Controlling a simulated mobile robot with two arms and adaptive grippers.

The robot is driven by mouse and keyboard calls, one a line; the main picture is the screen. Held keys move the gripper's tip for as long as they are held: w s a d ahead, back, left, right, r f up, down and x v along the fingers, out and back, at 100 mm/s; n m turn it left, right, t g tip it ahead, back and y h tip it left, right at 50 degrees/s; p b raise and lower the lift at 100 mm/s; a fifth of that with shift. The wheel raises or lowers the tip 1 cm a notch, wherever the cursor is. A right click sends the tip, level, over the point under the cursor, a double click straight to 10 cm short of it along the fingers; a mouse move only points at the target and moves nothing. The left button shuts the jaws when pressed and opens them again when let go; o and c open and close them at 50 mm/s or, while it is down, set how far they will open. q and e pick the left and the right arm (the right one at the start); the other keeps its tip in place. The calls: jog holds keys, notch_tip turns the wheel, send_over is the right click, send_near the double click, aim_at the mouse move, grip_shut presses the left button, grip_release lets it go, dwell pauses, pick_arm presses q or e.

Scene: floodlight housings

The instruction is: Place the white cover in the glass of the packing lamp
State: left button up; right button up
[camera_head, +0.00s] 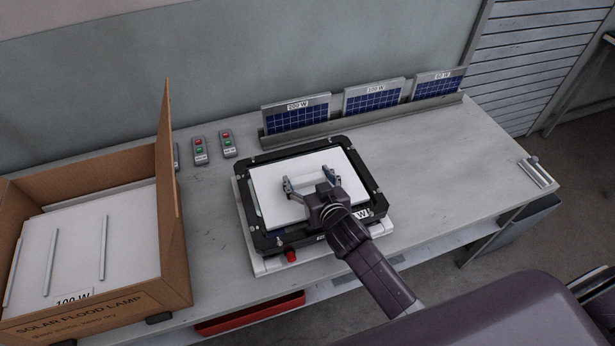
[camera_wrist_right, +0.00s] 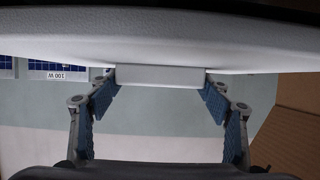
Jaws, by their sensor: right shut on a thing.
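The white cover (camera_head: 296,164) is a flat panel over the black-framed packing lamp (camera_head: 247,216) on the workbench. The cover lies within the lamp's frame as seen from above; I cannot tell whether it touches the glass, which it mostly hides. In the right wrist view, the white cover (camera_wrist_right: 160,38) fills the top and the fingers (camera_wrist_right: 160,78) hold the bar's two ends. My left gripper is not in view.
An open cardboard box (camera_head: 176,235) with white ridged panels stands at left. Solar panels (camera_head: 373,98) stand in a rack (camera_head: 420,111) behind the lamp. A red knob (camera_head: 291,257) is at the lamp's front. The bench's right side is mostly clear.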

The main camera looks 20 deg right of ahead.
jog(key=o, duration=1.1)
jog(key=shift+f, duration=0.1)
jog(key=shift+c, duration=0.2)
jog(key=b+v, duration=0.1)
jog(key=v, duration=1.1)
jog(key=shift+r, duration=0.2)
jog(key=shift+d+f, duration=0.1)
